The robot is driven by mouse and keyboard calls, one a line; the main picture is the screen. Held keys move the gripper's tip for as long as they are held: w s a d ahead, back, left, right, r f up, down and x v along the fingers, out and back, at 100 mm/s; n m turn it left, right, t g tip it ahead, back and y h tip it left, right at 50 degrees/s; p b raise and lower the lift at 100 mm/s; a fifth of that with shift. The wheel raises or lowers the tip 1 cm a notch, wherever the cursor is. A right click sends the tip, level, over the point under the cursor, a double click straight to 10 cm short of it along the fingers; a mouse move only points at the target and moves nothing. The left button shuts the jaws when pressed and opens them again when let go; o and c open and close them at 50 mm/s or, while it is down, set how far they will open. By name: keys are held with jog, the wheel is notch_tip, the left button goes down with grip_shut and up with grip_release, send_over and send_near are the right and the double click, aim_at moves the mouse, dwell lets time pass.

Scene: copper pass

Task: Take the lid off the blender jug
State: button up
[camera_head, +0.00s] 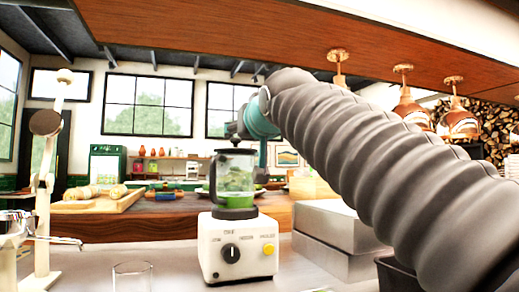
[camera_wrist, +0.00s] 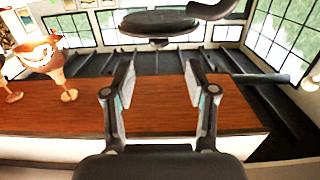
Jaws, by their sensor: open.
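The blender (camera_head: 238,245) stands on the counter in the head view, with a white base, a black dial and a yellow button. Its clear jug (camera_head: 235,178) holds green contents and is closed by a dark lid (camera_head: 236,151). In the wrist view, which is upside down, the black round lid (camera_wrist: 158,21) with a small knob shows at the top edge, beyond the fingertips. My gripper (camera_wrist: 159,68) is open and empty, its two fingers apart and not touching the lid. In the head view my arm reaches over from the right, ending just above the jug; the fingers are hard to make out.
A clear glass (camera_head: 132,276) stands at the front left, near a tall pale stand (camera_head: 43,190). A cutting board (camera_head: 100,203) with bread lies on the wooden counter behind. Grey boxes (camera_head: 335,230) stand right of the blender. Copper lamps (camera_head: 405,105) hang at upper right.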

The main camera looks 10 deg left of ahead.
jog(key=shift+p+x, duration=0.75)
jog(key=shift+x, duration=3.1)
jog(key=shift+d, duration=0.1)
grip_shut()
